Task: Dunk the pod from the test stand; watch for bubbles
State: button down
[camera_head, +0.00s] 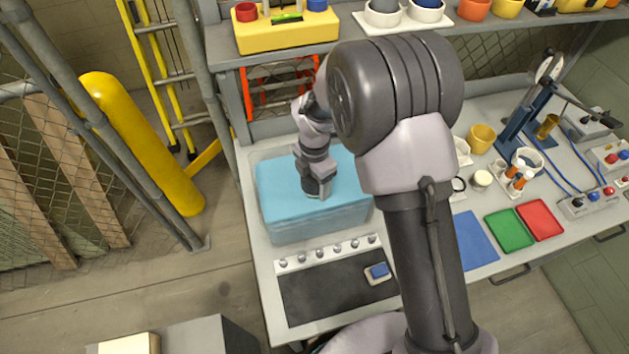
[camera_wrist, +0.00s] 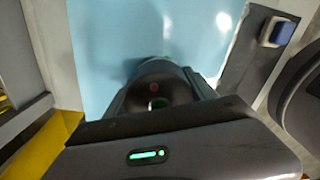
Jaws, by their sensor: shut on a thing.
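A clear-walled tank of light blue water (camera_head: 295,227) stands at the left end of the bench. My gripper (camera_head: 318,190) points down over the middle of the water. In the wrist view my gripper (camera_wrist: 160,100) is shut on a dark, rounded pod (camera_wrist: 158,70), with the blue water behind it. The pod's lower part is hidden, so I cannot tell how deep it is. No bubbles can be made out. A blue stand (camera_head: 517,118) with a lever is at the right of the bench; I cannot tell whether it is the test stand.
A black mat (camera_head: 330,290) with a blue button (camera_head: 379,270) lies in front of the tank, beside a row of knobs. Blue, green (camera_head: 509,230) and red (camera_head: 541,220) trays lie to the right. A shelf with a yellow box (camera_head: 285,36) stands behind; a yellow cylinder (camera_head: 145,145) stands left.

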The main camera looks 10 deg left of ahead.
jog(key=shift+f, duration=0.4)
jog(key=shift+f, duration=0.1)
jog(key=shift+f+b, duration=0.7)
jog(key=shift+f, duration=0.15)
jog(key=shift+f+b, duration=0.55)
jog(key=shift+f, duration=0.3)
dwell(5.4)
